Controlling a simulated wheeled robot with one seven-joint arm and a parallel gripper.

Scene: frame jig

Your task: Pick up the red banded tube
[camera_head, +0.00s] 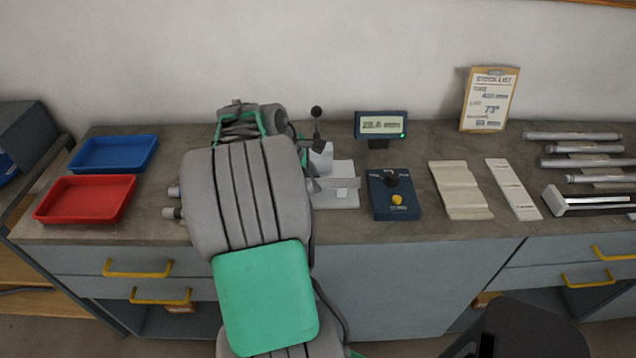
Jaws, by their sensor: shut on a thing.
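I cannot see a red banded tube in the head view. My arm stands in front of the left-middle part of the bench and covers what lies behind it. My gripper's fingers are hidden behind my own forearm, so I see neither them nor anything between them. Two grey tube ends, an upper one (174,191) and a lower one (171,212), stick out to the left of my forearm. No red band shows on them, and the rest of each is hidden.
A blue tray (115,155) and a red tray (85,199) lie at the bench's left. Right of my arm are a clamp jig (334,187), a control box (393,196), a display (381,126) and pale plates (460,190). Several grey tubes (572,136) lie at the far right.

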